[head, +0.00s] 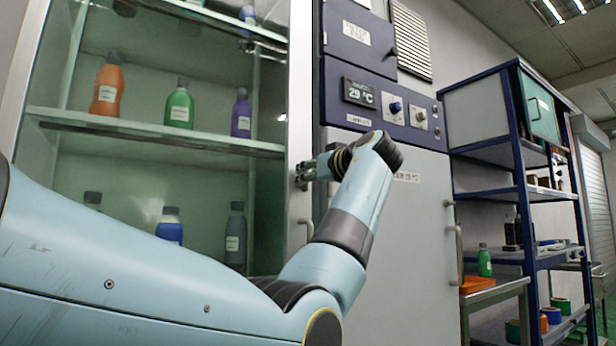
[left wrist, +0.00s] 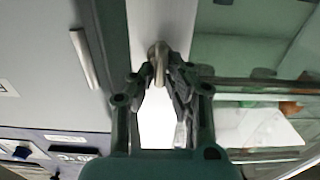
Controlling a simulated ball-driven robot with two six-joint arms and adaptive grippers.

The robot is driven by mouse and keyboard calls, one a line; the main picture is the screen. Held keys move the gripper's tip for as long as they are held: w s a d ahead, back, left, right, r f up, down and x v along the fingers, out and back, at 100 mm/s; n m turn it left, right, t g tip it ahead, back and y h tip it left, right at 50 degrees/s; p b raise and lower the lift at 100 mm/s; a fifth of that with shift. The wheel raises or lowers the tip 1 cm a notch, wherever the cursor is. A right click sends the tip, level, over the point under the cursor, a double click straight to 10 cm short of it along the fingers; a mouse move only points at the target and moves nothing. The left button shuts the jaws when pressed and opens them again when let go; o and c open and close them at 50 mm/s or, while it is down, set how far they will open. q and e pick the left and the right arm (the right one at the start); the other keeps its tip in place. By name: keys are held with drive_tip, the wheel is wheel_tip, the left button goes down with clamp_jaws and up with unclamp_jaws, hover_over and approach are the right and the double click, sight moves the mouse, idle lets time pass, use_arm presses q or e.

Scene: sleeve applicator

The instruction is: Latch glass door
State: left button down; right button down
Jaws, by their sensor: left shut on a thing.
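The glass door (head: 205,100) of the cabinet stands at the left in the head view, with coloured bottles on shelves behind it. Its pale frame (head: 300,75) runs upright along the right side. My left gripper (head: 302,176) is at this frame, and its fingers are partly small and dark there. In the left wrist view my left gripper (left wrist: 159,75) is shut on a metal handle (left wrist: 158,52) on the door frame. Whether the door sits flush or a little ajar is hard to tell. My right gripper is not in view.
A grey machine with a display panel (head: 375,98) and knobs stands right beside the door. Its lower door has a handle (head: 455,240). A blue shelf rack (head: 520,170) and a small side table (head: 495,292) with a green bottle (head: 484,261) stand farther right.

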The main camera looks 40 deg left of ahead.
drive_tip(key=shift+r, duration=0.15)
use_arm(q)
drive_tip(key=shift+w+d+f+m+p, duration=0.1)
drive_tip(key=shift+w+f+m+p, duration=0.1)
drive_tip(key=shift+m+p, duration=2.75)
drive_tip(key=shift+w+d+f+m+p, duration=0.1)
drive_tip(key=shift+w+f+m+p, duration=0.1)
drive_tip(key=shift+m+p, duration=2.75)
drive_tip(key=shift+w+d+f+m+p, duration=0.1)
drive_tip(key=shift+w+f+m+p, duration=0.1)
drive_tip(key=shift+m+p, duration=2.7)
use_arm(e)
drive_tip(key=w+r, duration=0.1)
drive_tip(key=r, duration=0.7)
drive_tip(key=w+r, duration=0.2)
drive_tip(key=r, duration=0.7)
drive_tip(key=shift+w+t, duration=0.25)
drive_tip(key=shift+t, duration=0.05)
use_arm(q)
drive_tip(key=shift+m, duration=0.3)
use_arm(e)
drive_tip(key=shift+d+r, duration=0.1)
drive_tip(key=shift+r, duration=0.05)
use_arm(q)
drive_tip(key=c, duration=1.4)
unclamp_jaws()
drive_tip(key=shift+o, duration=0.2)
drive_tip(key=shift+d, duration=0.1)
